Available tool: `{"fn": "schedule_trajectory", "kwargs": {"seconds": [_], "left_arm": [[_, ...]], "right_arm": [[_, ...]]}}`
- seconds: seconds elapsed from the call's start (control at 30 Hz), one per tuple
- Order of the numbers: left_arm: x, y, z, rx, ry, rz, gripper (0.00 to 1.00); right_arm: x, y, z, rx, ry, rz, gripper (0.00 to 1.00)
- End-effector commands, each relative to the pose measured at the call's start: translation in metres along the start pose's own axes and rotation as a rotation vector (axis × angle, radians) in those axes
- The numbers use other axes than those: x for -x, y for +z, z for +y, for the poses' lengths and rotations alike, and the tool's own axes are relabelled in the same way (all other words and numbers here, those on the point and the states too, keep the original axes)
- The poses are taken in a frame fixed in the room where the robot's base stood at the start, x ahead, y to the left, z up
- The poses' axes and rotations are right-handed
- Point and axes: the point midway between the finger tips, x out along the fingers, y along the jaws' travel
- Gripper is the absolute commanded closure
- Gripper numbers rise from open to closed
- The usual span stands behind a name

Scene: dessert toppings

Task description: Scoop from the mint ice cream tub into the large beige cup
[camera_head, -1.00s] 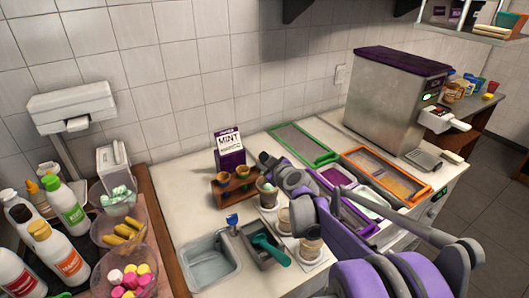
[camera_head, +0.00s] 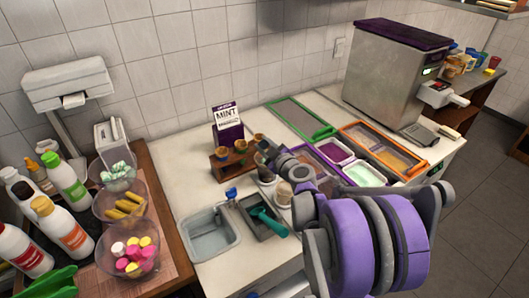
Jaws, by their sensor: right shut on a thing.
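The mint ice cream tub (camera_head: 364,176) is a pale green insert in the purple-framed opening of the counter. A beige cup (camera_head: 285,193) stands on the counter just below my right gripper, partly hidden by my arm. My right gripper (camera_head: 267,158) is shut at a darker cup (camera_head: 266,176) next to it, left of the tub; its fingertips are small and partly hidden. A scoop with a teal handle (camera_head: 266,219) lies in a grey bin, apart from the gripper. My left gripper is not in view.
A wooden rack (camera_head: 222,162) with small cups stands behind the gripper, before the mint sign (camera_head: 228,124). A sink (camera_head: 210,239) lies left of the grey bin. The steel machine (camera_head: 386,75) stands at the back right. Bottles and topping bowls fill the left side.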

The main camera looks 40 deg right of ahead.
Motion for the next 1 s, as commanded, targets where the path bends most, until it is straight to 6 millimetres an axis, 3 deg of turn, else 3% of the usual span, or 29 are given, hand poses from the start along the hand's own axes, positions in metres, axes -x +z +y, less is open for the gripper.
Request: {"fn": "schedule_trajectory", "kwargs": {"seconds": [0.37, 0.8, 1.0], "left_arm": [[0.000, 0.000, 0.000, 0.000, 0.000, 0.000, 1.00], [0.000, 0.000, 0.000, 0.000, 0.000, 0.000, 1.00], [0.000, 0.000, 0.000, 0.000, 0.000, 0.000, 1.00]], "right_arm": [[0.000, -0.002, 0.001, 0.000, 0.000, 0.000, 1.00], [0.008, -0.042, 0.028, -0.001, 0.000, 0.000, 1.00], [0.009, -0.050, 0.034, 0.000, 0.000, 0.000, 1.00]]}}
